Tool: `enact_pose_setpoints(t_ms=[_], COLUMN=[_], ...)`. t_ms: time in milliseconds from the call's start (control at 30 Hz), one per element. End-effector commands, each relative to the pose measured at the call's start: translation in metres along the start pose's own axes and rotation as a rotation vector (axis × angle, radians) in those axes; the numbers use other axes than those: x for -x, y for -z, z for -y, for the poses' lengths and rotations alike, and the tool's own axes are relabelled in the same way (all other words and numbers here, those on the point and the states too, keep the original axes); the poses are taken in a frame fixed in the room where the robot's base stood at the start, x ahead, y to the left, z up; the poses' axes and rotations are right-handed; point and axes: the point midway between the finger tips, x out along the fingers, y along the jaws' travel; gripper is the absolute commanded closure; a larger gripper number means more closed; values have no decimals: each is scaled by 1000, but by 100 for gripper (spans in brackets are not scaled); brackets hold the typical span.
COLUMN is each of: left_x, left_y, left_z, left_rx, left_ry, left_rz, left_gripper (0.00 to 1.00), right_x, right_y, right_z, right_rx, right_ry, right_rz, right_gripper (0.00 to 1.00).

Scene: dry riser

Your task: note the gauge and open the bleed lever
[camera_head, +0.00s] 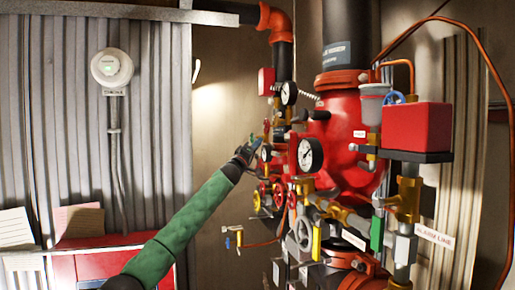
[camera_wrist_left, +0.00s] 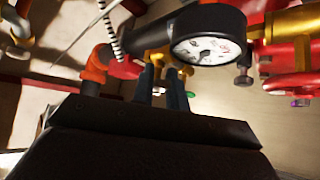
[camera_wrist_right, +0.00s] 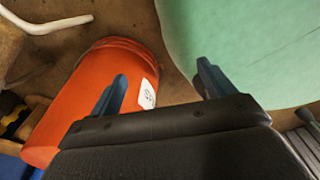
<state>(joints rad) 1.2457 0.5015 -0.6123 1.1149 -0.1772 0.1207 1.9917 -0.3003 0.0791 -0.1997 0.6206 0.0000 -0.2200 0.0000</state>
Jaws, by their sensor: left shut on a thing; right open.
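A red riser valve (camera_head: 340,130) with several dial gauges stands right of centre in the head view. A white-faced gauge (camera_head: 311,154) is on its front; a smaller gauge (camera_head: 289,93) sits higher. My left gripper (camera_head: 253,146) reaches the brass fittings left of the valve. In the left wrist view its fingers (camera_wrist_left: 160,88) are shut on a small part below a gauge (camera_wrist_left: 208,50). The part is mostly hidden; I cannot tell for sure that it is the bleed lever. My right gripper (camera_wrist_right: 160,88) is open and empty in the right wrist view.
Red handwheels (camera_head: 279,194), a yellow handle (camera_head: 316,243) and a green handle (camera_head: 377,233) crowd the pipes. A red box (camera_head: 416,127) is at right. An orange bucket (camera_wrist_right: 85,95) is close beyond my right gripper.

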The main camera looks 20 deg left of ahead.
Motion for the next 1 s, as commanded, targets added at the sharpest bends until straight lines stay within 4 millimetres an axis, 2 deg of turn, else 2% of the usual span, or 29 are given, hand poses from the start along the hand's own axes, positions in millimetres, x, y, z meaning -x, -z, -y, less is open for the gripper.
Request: enact_pose_setpoints(t_ms=[100, 333, 400, 500, 1000], left_x=[2, 0, 0, -2, -6], left_y=[-2, 1, 2, 4, 7], left_z=[7, 13, 15, 17, 23], left_rx=[-46, -186, -233, -293, -467], left_ry=[-49, -187, -232, -292, -465], left_rz=[-3, -4, -4, -3, -1], left_gripper=[100, 100, 100, 100, 100], right_x=[-15, -32, -31, -30, -27], right_y=[-2, -2, 18, 26, 14], right_z=[-1, -3, -4, -4, 0], right_rx=[0, 2, 2, 1, 0], right_ry=[-1, -2, -4, -3, -1], right_rz=[0, 2, -15, -19, -11], right_gripper=[18, 18, 18, 18, 18])
